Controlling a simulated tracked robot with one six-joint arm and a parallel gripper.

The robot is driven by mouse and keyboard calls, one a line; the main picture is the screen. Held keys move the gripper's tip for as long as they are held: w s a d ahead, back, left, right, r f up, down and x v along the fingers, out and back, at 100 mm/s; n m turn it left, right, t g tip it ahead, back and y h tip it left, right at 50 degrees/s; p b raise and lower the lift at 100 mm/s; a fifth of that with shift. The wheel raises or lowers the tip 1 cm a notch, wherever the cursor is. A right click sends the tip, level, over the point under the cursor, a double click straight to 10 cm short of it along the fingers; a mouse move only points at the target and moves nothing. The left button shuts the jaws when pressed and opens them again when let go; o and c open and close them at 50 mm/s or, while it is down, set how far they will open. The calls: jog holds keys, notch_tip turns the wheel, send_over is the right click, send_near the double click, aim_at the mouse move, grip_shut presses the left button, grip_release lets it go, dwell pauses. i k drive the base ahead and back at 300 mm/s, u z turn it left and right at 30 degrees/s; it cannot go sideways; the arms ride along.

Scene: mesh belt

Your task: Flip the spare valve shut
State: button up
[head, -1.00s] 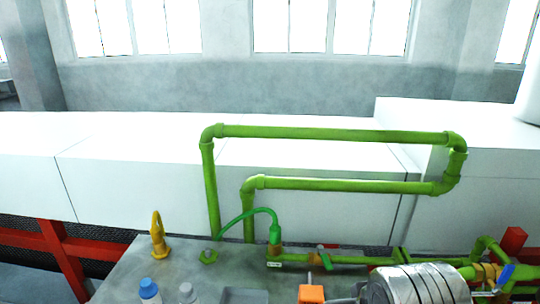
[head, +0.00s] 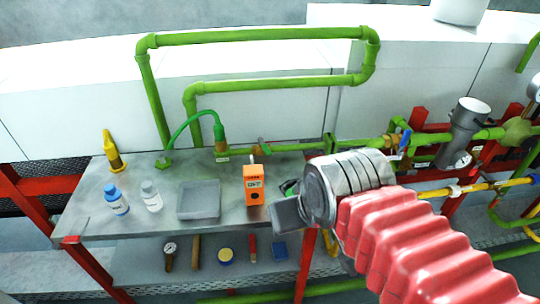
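I cannot tell which valve is the spare one, as the labels are too small to read. A valve with a small green handle (head: 263,145) sits on the green pipe behind the workbench. A valve with a blue lever (head: 405,139) stands upright on the pipe farther right. A lever valve (head: 492,181) is on the yellow pipe at the far right. My gripper (head: 288,202) points left over the bench's right end, apart from these valves in the picture. Its wrist hides part of its fingers, so its opening is unclear.
The workbench (head: 230,230) holds an orange box (head: 257,184), a grey tray (head: 199,200), two bottles and a yellow dispenser (head: 113,152). Tools lie on the shelf below. Green pipe loops (head: 260,36) rise behind. A grey filter cylinder (head: 466,124) stands at right.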

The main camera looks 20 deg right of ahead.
aim_at(266, 150)
jog(key=u, duration=1.1)
jog(key=k, duration=0.5)
jog(key=z, duration=0.25)
jog(key=i, duration=0.95)
